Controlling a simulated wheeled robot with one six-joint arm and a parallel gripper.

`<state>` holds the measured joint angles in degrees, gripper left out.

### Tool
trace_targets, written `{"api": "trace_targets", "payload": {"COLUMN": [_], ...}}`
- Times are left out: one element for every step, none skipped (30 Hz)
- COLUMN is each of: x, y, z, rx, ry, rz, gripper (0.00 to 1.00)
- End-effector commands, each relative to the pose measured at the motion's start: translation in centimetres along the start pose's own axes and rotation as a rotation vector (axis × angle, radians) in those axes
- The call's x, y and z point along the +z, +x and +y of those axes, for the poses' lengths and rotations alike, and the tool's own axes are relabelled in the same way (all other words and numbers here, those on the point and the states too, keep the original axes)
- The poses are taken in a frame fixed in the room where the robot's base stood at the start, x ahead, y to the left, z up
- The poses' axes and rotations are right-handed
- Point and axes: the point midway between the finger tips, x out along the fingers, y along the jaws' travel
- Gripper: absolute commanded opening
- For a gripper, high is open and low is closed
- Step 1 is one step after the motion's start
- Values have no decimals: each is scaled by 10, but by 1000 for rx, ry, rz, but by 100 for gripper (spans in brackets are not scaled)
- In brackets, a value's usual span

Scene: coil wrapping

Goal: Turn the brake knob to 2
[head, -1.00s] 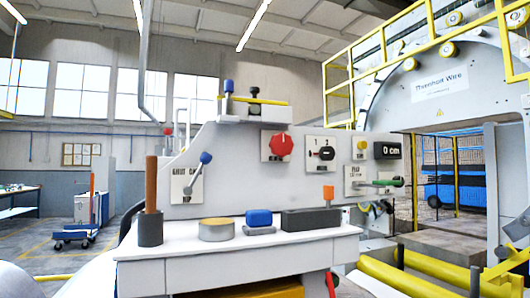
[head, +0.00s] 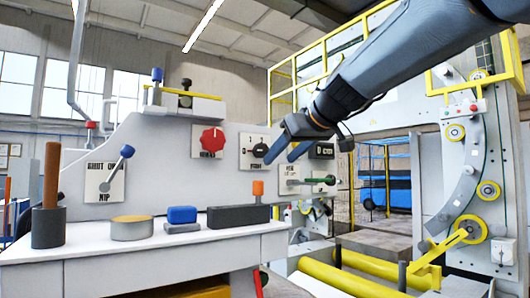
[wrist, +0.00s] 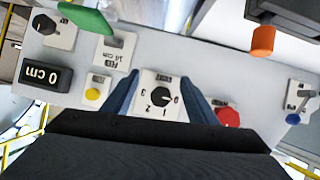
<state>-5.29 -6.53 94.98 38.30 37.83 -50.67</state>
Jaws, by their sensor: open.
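The brake knob (head: 260,150) is a small black dial on a white square plate, on the grey machine panel. In the wrist view, the black knob (wrist: 161,97) appears upside down, with the numbers 0 to 3 around it. I cannot clearly tell which number it points at. My gripper (head: 280,154) is open, with two blue fingers reaching toward the panel beside the knob in the head view. In the wrist view, the fingers stand on either side of the knob plate with a wide gap. No contact with the knob shows.
A red knob (head: 212,140) is close to the left of the brake plate. Below, a shelf (head: 160,255) holds a blue block (head: 182,215) and a dark block (head: 238,214).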

Motion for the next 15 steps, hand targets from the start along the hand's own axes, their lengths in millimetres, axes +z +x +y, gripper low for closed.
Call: {"api": "trace_targets", "payload": {"x": [-20,-29,-39,-44,-47,-51,-52,-53,-54,-54,-54,-55,-55,-56,-56], "y": [-9,-13,-18,-20,-21,-21,-19,-17,-12,-8,-3,3,8,13,19], "z": [-3,-4,-6,-7,-8,-8,-8,-9,-8,-8,-8,-8,-8,-8,-9], "rx": [-6,-9,-12,-14,-15,-16,-17,-17,-17,-17,-17,-17,-16,-17,-16], "ry": [-26,-40,-52,-60,-66,-70,-71,-72,-72,-71,-71,-71,-70,-70,-70], "rz": [37,53,71,80,87,92,94,95,95,94,92,92,92,91,92], "gripper": [53,53,53,53,53,53,53,53,53,53,53,53,53,53,53]}}
